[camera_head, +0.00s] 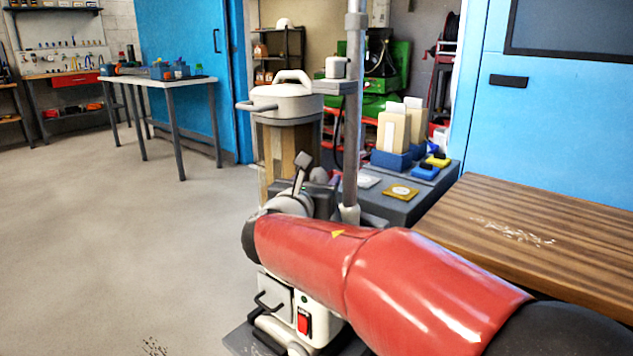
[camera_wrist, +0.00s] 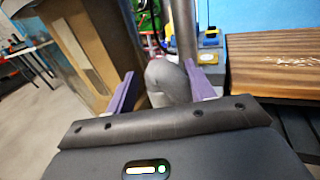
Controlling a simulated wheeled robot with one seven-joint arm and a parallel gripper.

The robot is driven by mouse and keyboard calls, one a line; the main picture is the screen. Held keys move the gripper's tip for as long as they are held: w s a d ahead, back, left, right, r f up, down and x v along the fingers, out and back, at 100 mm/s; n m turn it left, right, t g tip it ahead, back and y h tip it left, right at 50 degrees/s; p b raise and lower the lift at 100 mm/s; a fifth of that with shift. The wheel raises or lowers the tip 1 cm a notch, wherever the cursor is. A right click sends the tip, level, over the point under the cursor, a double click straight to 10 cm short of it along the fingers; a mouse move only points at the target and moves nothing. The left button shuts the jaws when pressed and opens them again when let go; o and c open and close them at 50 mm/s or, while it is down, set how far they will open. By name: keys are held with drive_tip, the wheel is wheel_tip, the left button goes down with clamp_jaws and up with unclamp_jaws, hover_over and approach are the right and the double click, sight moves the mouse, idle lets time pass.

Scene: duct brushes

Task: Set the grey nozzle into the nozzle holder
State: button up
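In the wrist view, my gripper (camera_wrist: 165,72) has its two purple fingers apart, with the rounded grey nozzle (camera_wrist: 168,82) filling the gap between their tips. It appears shut on the nozzle, though the contact at the left finger is hard to see. In the camera_head view, my red arm hides most of my gripper (camera_head: 326,184); a rounded grey piece, seemingly the nozzle (camera_head: 319,177), shows just left of the metal pipe. I cannot clearly make out the nozzle holder in either view.
A lidded canister (camera_head: 284,104) stands left of the upright metal pipe (camera_head: 354,110), close to my gripper. Behind the pipe, a dark bench (camera_head: 392,205) bears blue holders and small packets. A wooden tabletop (camera_head: 560,235) lies at right.

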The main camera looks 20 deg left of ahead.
drive_tip(key=shift+s, duration=0.15)
drive_tip(key=s+r+p, duration=0.3)
drive_tip(key=s+r, duration=0.2)
drive_tip(key=s, duration=0.2)
drive_tip(key=shift+s+a+p, duration=0.15)
drive_tip(key=shift+s+p, duration=0.1)
drive_tip(key=shift+p, duration=0.15)
idle(0.3)
